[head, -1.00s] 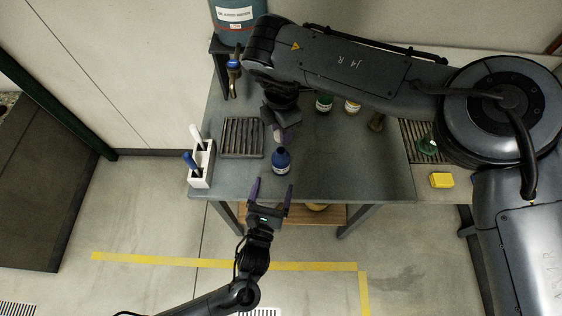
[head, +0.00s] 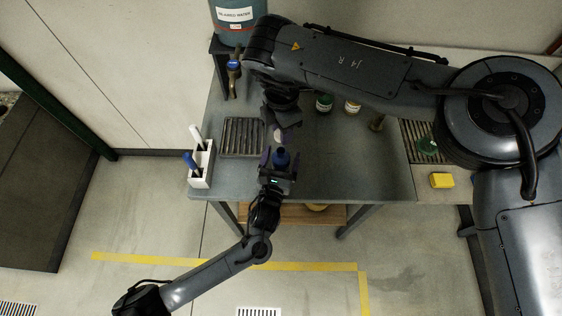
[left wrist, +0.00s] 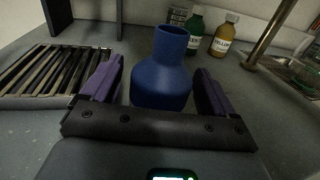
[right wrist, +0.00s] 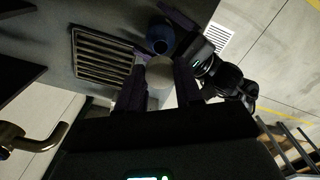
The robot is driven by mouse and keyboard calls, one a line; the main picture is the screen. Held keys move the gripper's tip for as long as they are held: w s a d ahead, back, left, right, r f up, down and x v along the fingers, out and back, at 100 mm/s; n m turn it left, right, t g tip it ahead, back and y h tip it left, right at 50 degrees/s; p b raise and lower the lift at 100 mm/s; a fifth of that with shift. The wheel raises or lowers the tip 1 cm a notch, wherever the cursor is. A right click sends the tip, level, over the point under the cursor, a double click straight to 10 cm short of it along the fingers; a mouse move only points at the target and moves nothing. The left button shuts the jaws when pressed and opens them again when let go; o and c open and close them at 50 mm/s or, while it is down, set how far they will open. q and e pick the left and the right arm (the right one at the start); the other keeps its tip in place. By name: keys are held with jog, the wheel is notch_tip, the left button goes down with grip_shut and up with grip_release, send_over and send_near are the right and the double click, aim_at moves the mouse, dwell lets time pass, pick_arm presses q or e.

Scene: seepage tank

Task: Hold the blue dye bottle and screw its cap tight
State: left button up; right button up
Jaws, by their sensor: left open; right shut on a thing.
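The blue dye bottle (head: 281,158) stands upright near the front edge of the table, its neck open and uncapped in the left wrist view (left wrist: 162,75). My left gripper (head: 278,164) is open with its purple fingers either side of the bottle; gaps show between fingers and bottle in the left wrist view. My right gripper (right wrist: 160,82) is shut on a pale round cap (right wrist: 160,72), which is beside the bottle's mouth (right wrist: 160,40) in the right wrist view. In the head view this cap (head: 279,136) is just behind the bottle, partly hidden by my gripper.
A slatted grey rack (head: 242,137) and a white holder with pens (head: 201,165) are at the left. A green bottle (head: 324,103) and a yellow-labelled bottle (head: 352,106) stand behind. A yellow sponge (head: 441,180) lies at the right. The table's front right is clear.

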pick_arm(q)
jog(key=shift+w+d, duration=0.15)
jog(key=shift+w, duration=0.4)
jog(key=c, duration=1.5)
pick_arm(e)
send_over(282, 150)
jog(key=shift+f, duration=2.5)
jog(key=shift+f, duration=0.15)
jog(key=shift+f, duration=0.75)
jog(key=shift+f, duration=0.5)
